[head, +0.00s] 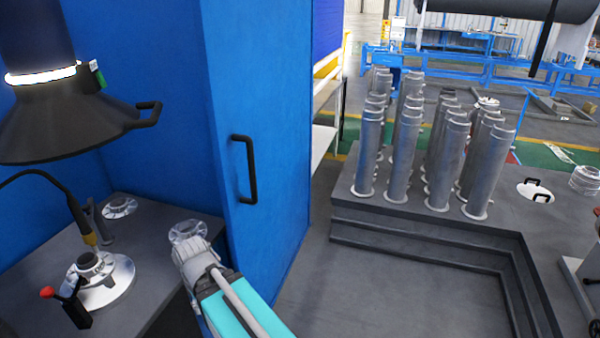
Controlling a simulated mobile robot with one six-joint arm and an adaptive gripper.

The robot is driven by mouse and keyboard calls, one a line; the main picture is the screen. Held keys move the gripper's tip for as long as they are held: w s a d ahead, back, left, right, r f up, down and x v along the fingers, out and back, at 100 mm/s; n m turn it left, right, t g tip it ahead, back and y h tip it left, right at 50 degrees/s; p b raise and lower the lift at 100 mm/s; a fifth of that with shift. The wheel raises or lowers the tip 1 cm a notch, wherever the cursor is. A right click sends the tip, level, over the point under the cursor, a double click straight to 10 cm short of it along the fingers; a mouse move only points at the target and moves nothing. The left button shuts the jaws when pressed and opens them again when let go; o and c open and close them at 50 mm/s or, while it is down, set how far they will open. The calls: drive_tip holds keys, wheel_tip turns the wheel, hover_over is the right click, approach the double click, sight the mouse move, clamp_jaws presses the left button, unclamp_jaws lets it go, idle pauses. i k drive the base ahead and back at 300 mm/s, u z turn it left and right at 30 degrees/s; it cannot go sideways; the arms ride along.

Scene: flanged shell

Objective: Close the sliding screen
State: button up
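The sliding screen looks to be the tall blue panel (262,95) at the right side of the blue booth, though I cannot be sure of its edges. A black vertical handle (246,168) is fixed on it. The booth's front is open to the left of the panel, showing the dark bench inside. My gripper (192,250) is at the end of my teal and grey arm, low and left of the handle, apart from it. It seems to be over or in front of the bench's right edge. Its fingers are not clear, so I cannot tell whether it holds anything.
A black hood (62,127) with a side handle hangs over the bench (40,255). A round fixture (108,283) and flanged rings (120,207) sit on the bench. At right, several upright metal tubes (404,155) stand on a stepped grey platform (430,232). The floor before it is clear.

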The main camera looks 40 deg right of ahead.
sight(256, 58)
drive_tip(key=z, duration=1.1)
drive_tip(key=k, duration=0.65)
drive_tip(key=z, duration=0.15)
drive_tip(key=i, duration=0.6)
drive_tip(key=z, duration=0.9)
drive_tip(key=i, duration=1.5)
drive_tip(key=z, duration=0.15)
